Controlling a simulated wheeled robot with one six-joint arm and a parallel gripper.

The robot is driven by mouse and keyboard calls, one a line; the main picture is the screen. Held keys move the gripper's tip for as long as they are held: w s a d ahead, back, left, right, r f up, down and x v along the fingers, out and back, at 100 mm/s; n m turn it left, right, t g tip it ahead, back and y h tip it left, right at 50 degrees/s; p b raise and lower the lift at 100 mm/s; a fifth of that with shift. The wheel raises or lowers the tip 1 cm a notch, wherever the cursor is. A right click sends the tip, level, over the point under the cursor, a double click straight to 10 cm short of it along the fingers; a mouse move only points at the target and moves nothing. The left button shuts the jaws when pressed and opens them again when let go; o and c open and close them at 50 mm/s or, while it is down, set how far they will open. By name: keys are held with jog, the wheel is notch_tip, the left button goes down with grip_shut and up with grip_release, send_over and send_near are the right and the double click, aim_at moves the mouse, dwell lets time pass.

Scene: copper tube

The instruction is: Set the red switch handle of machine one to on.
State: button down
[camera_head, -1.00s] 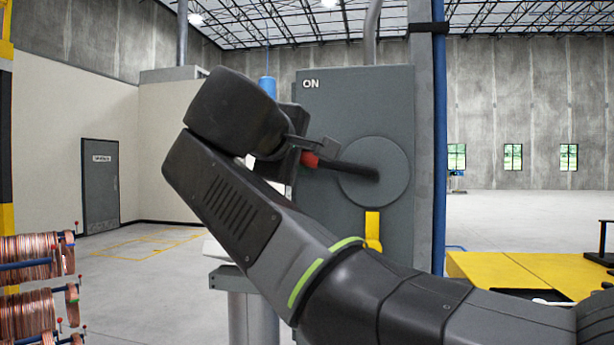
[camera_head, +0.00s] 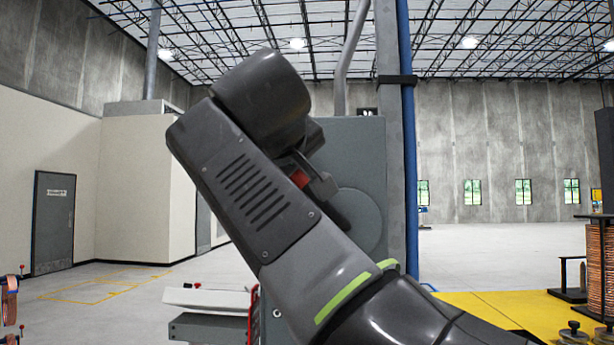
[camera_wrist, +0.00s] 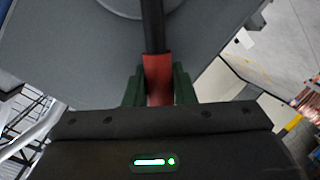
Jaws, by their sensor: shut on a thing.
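The switch is on the grey panel (camera_head: 352,150) of the machine, with a round grey disc (camera_head: 362,208) and a dark lever (camera_head: 340,214). The lever slants up and left to a red handle (camera_head: 300,178), partly hidden by my arm. My gripper (camera_head: 312,176) is at this red end. In the wrist view, my gripper (camera_wrist: 158,88) has one green finger on each side of the red handle (camera_wrist: 158,70) and is shut on it. The dark lever runs from the handle to the disc (camera_wrist: 122,6). The ON label is hidden behind my arm.
A grey post and blue pipe (camera_head: 407,150) stand right of the panel. A yellow platform (camera_head: 500,310) with copper coils (camera_head: 600,265) is at the lower right. A white-topped bench (camera_head: 210,300) stands lower left. Open floor lies beyond.

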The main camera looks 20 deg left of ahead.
jog(key=shift+r, duration=0.1)
jog(key=c, duration=1.2)
grip_release()
jog(key=shift+d, duration=0.15)
jog(key=b+v, duration=0.1)
jog(key=v, duration=1.2)
jog(key=shift+s, duration=0.4)
jog(key=shift+w, duration=0.1)
jog(key=x, duration=1)
jog(key=shift+w, duration=0.25)
